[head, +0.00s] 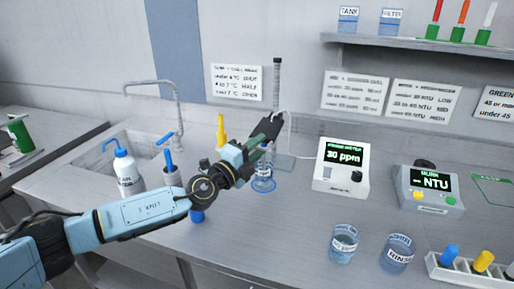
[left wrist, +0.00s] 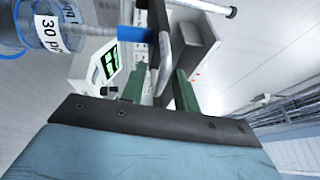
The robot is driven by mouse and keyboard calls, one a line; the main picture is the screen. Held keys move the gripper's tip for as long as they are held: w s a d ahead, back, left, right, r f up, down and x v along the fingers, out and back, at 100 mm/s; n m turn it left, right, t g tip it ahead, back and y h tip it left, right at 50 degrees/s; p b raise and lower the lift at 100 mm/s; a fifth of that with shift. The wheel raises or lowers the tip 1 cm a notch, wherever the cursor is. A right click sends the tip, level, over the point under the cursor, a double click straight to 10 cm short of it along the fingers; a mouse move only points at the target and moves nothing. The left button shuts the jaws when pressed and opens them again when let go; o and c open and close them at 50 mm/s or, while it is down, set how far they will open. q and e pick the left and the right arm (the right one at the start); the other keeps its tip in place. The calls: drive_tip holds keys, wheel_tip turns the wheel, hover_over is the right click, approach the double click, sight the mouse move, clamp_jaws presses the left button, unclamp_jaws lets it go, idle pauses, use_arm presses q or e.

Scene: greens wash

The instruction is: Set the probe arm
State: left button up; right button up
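The probe stand has an upright dark rod (head: 277,85) behind my left gripper. My left gripper (head: 270,126) is at the rod, at the height of the probe arm, and covers most of that arm. In the left wrist view my left gripper (left wrist: 160,62) has its fingers close together around or beside a pale bar; I cannot tell if they grip it. A labelled beaker (head: 263,183) stands below the gripper on a blue ring; it also shows in the left wrist view (left wrist: 28,25). The meter (head: 342,168) reads 30 ppm. My right gripper is not in view.
A turbidity meter (head: 430,188) stands to the right. Two beakers (head: 343,245) (head: 397,253) and a rack of coloured caps (head: 470,268) are near the front edge. A wash bottle (head: 126,172), sink and tap (head: 178,100) are at left.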

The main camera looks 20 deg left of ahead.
use_arm(q)
clamp_jaws()
drive_tip(key=shift+r, duration=0.1)
wheel_tip(320, 180, up, 10)
drive_tip(key=p, duration=0.8)
drive_tip(key=shift+f, duration=0.25)
drive_tip(key=shift+r, duration=0.15)
drive_tip(key=shift+w+r, duration=0.1)
drive_tip(key=shift+c, duration=0.3)
unclamp_jaws()
drive_tip(key=shift+o, duration=0.3)
